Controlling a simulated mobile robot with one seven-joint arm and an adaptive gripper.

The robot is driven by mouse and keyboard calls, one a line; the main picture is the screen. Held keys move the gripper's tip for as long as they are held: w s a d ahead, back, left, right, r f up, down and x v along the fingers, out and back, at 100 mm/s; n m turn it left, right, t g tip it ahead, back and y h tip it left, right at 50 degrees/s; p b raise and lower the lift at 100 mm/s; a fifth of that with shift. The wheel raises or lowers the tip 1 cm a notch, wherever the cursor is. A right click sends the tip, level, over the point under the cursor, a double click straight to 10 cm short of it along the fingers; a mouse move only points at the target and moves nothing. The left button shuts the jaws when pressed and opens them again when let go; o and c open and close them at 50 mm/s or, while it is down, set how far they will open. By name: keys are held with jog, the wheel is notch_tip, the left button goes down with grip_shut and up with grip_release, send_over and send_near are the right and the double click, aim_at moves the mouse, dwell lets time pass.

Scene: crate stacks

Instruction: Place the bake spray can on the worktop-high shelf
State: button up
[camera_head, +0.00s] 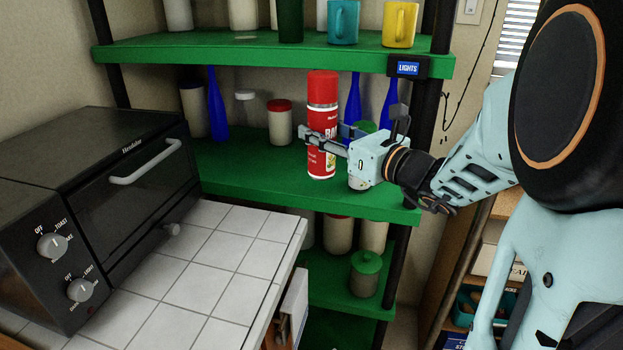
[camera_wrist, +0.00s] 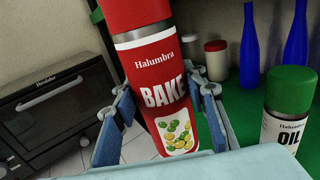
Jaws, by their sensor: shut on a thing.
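The bake spray can (camera_head: 322,95) is red with a white band and stands upright between the fingers of my gripper (camera_head: 328,140). In the wrist view the can (camera_wrist: 160,75) fills the middle, its "BAKE" label facing the camera, with the blue finger pads of my gripper (camera_wrist: 160,110) on both sides of it. My gripper is shut on the can. The worktop-high shelf (camera_head: 260,170) is the green board level with the tiled worktop. The can is over this shelf's front part; whether its base touches the board I cannot tell.
On that shelf stand blue bottles (camera_head: 217,105), a red-lidded jar (camera_head: 280,122) and a green-capped oil can (camera_wrist: 287,110). A toaster oven (camera_head: 110,190) sits on the tiled worktop (camera_head: 205,265) at left. The upper green shelf (camera_head: 270,50) holds mugs and jars. Bare board shows left of the can.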

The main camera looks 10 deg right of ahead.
jog(key=shift+w+d, duration=0.3)
jog(key=shift+w, duration=0.1)
jog(key=w+f+b, duration=0.1)
jog(key=w+f, duration=1.1)
jog(key=w, duration=0.1)
jog(key=shift+w+f, duration=0.35)
jog(key=shift+w, duration=0.05)
jog(key=shift+f, duration=0.2)
jog(key=o, duration=1.3)
jog(key=shift+o, duration=0.2)
jog(key=shift+r, duration=0.1)
